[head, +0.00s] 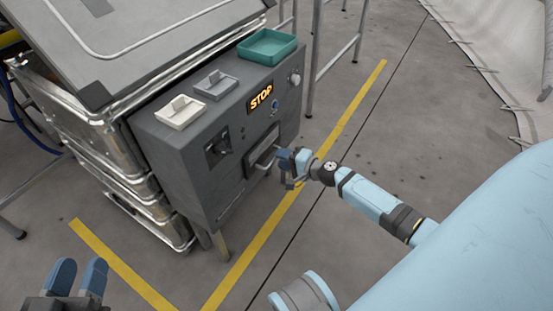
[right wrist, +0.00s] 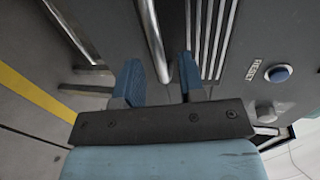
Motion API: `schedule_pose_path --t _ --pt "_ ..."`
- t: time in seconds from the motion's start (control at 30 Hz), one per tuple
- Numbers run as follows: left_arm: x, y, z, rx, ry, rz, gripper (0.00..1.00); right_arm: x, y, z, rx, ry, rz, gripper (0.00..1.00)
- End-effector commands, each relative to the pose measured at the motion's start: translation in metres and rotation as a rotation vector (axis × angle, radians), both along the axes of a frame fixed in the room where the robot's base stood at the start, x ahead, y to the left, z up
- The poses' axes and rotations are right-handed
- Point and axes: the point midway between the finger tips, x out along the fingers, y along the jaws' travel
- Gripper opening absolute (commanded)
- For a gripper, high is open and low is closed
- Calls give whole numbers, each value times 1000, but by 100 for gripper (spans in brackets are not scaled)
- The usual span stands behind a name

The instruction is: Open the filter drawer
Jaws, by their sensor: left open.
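The grey machine (head: 185,150) has a dark front panel with a pale bar handle (head: 264,157) low on its right side, apparently the filter drawer's. The drawer front around it looks flush with the panel. My right gripper (head: 285,163) is at this handle. In the right wrist view, the metal bar handle (right wrist: 156,45) runs between the two blue fingers of my right gripper (right wrist: 160,75). The fingers are apart, with gaps beside the bar; contact is not visible. My left gripper (head: 78,275) is open and empty at the lower left, away from the machine.
On the machine top are a teal tray (head: 268,47), a grey handled piece (head: 216,85) and a white one (head: 180,112). A lit STOP display (head: 261,97) is on the panel. The blue reset button (right wrist: 278,73) is beside the vent slots. Floor in front is clear.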

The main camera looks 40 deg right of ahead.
Motion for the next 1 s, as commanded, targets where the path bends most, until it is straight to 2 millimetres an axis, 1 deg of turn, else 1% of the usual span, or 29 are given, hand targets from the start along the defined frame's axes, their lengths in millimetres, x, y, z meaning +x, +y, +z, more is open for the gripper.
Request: schedule_pose_path --t 0.03,0.2,0.53,0.57,0.6,0.67,0.7,0.73,1.0 --pt "1 0 -1 5 -9 0 43 8 2 -3 -1 -1 0 37" --pt "1 1 -2 17 -24 2 43 21 8 -5 -1 0 -1 37" --pt "2 2 -1 25 -32 0 43 24 10 -6 0 1 0 37" --pt "2 2 -1 25 -32 0 43 24 10 -6 0 1 0 34" --pt "2 2 0 25 -32 0 43 24 10 -6 0 1 0 25" --pt "2 2 0 24 -33 0 43 24 10 -6 0 1 0 11" --pt "2 2 0 24 -34 0 43 24 10 -6 0 1 0 2" --pt "2 2 0 24 -34 0 43 24 10 -6 0 1 0 0" --pt "3 2 2 21 -35 1 43 24 12 -6 0 1 0 0"
